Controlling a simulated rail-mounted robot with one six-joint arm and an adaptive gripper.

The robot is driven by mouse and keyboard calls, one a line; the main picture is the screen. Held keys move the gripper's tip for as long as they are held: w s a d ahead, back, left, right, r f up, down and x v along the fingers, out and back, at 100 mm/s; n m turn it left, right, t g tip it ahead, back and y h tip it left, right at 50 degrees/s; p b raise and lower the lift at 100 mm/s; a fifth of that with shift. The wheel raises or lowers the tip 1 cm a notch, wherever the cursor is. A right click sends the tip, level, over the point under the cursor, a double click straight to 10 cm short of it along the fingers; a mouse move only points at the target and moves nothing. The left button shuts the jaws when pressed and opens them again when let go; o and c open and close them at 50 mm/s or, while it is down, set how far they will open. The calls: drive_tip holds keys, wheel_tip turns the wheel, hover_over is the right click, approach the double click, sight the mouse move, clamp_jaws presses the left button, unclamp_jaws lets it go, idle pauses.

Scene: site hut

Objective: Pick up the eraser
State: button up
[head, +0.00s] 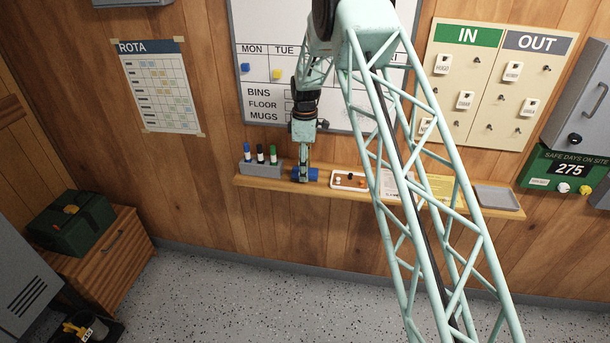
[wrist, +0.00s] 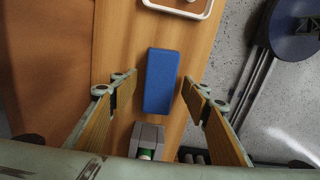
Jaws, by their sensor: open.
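The eraser (wrist: 160,80) is a blue block lying on the wooden shelf below the whiteboard. In the wrist view it lies lengthwise between my fingers' lines, just ahead of the fingertips. In the head view the eraser (head: 312,174) shows partly behind my gripper (head: 304,178), which points down at it. In the wrist view my gripper (wrist: 160,82) is open, one finger on each side of the eraser, with gaps between fingers and eraser. I cannot tell the exact height of the fingertips above the shelf.
A grey holder (head: 262,169) with several markers stands just left of the eraser. A white tray (head: 335,184) lies to its right on the shelf (head: 450,207). A grey tray (head: 497,198) sits at the right end. The whiteboard (head: 262,105) rises behind.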

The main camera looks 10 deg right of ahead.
drive_tip(key=shift+f, duration=0.65)
drive_tip(key=c, duration=1)
